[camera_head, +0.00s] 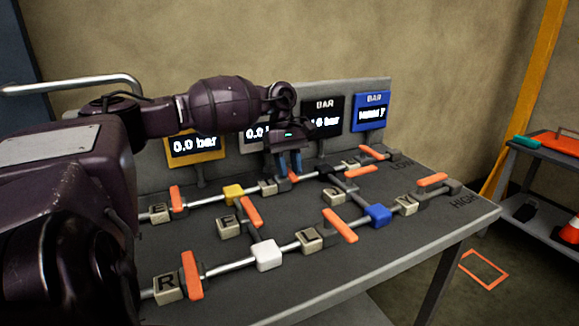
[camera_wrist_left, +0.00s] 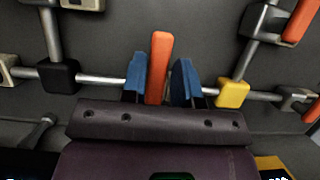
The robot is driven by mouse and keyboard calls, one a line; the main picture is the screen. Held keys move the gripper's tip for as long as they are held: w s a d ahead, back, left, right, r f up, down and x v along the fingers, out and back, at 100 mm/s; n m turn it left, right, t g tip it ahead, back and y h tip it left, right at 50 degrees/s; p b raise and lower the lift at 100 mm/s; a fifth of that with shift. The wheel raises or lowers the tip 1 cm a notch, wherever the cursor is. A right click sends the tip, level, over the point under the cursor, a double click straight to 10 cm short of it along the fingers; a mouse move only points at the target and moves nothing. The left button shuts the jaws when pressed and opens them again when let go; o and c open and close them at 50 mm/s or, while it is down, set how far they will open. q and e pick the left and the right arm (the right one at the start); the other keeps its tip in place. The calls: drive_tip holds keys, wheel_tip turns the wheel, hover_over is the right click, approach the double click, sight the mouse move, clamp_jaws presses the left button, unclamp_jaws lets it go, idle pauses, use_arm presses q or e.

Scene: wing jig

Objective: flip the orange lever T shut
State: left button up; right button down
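My left gripper (camera_head: 291,163) reaches down over the back pipe run of the panel. Its blue fingers stand on either side of an orange lever (camera_head: 293,177), which they mostly hide in the head view. In the left wrist view the lever (camera_wrist_left: 160,62) stands crosswise to the pipe between the fingers, close to the left one, with a narrow gap at the right one. The tag block (camera_head: 268,187) beside this lever is not readable, so I cannot confirm the letter T. My right gripper is not in view.
Several other orange levers, such as one by tag R (camera_head: 192,275) and one by tag L (camera_head: 341,225), stand around. A yellow block (camera_head: 233,192), white block (camera_head: 266,256) and blue block (camera_head: 378,215) join pipes. Pressure displays (camera_head: 371,112) stand behind. A shelf cart (camera_head: 540,165) is at right.

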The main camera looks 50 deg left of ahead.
use_arm(q)
drive_tip(key=shift+o, duration=1.4)
drive_tip(key=shift+r, duration=0.1)
drive_tip(key=s+v, duration=0.1)
drive_tip(key=v, duration=0.9)
drive_tip(key=shift+w+a+r, duration=0.2)
drive_tip(key=shift+w+r, duration=0.1)
drive_tip(key=shift+w, duration=0.2)
